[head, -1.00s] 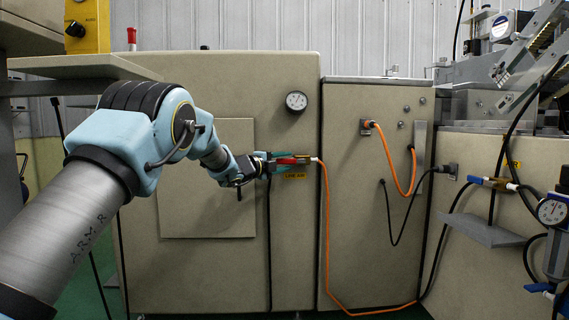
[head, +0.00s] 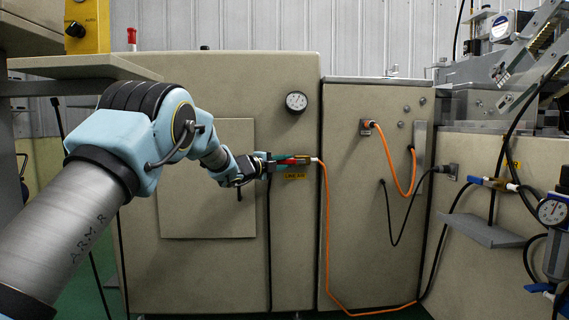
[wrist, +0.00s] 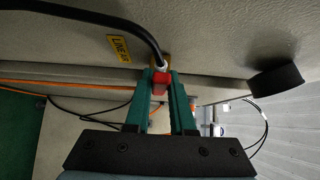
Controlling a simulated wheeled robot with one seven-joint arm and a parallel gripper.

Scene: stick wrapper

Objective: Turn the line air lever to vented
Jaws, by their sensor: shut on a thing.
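The line air lever is a small red handle (wrist: 160,83) at the wall of the beige cabinet. It sits by a yellow LINE AIR label (head: 294,176), which also shows in the wrist view (wrist: 119,47). My gripper (wrist: 161,90) has green fingers on either side of the red handle and is shut on it. In the head view my gripper (head: 283,161) reaches the lever from the left, and its fingers hide part of the handle. A brass-coloured fitting shows just behind the handle in the wrist view.
A black hose (wrist: 110,22) runs to the fitting close above my fingers. An orange hose (head: 325,230) hangs just right of the lever. A round gauge (head: 296,101) is on the cabinet above. A shelf (head: 75,68) stands above my arm at the left.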

